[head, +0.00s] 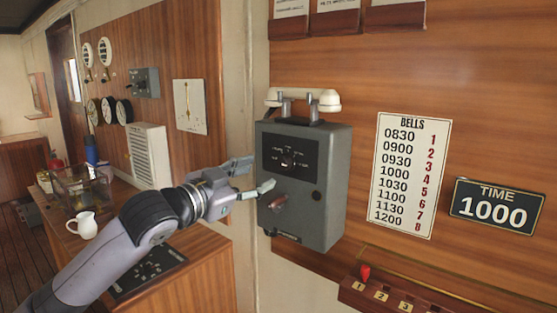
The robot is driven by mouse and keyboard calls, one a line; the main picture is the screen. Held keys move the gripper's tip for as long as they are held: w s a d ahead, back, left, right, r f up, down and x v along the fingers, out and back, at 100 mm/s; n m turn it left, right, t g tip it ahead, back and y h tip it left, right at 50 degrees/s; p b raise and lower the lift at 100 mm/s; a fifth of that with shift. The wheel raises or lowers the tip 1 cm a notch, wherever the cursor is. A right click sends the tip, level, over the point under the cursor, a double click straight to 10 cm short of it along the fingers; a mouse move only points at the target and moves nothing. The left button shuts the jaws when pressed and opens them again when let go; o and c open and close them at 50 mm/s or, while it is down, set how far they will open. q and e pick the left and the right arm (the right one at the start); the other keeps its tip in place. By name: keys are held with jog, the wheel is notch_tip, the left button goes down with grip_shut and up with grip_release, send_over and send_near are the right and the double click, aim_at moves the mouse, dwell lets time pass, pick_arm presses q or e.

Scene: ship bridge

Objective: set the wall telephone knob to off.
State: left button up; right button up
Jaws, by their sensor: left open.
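The wall telephone (322,178) is a grey box on the wood-panelled wall, with a cream handset (303,98) lying across its top. Its black round knob (288,160) sits in the middle of a dark dial plate on the front. The plate's markings are too small to read. A red-brown handle (278,203) is lower on the box. My left gripper (254,178) is just left of the box front, with its fingers spread and nothing between them. The fingertips are close to the box's left edge, apart from the knob. My right gripper is not in view.
A BELLS board (410,175) and a TIME 1000 sign (496,207) hang to the right. A numbered wooden rack with a red peg (365,272) is at lower right.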

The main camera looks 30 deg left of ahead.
aim_at(281, 165)
pick_arm(q)
jog(key=w+p, duration=0.1)
jog(key=w, duration=0.2)
jog(key=w+p, duration=0.2)
jog(key=w, duration=0.2)
jog(key=shift+d+r, duration=0.2)
jog(key=shift+w+d+f+p, duration=0.15)
jog(key=shift+w+p, duration=0.2)
jog(key=shift+w, duration=0.35)
jog(key=shift+c, duration=0.3)
jog(key=shift+c, duration=0.6)
grip_shut()
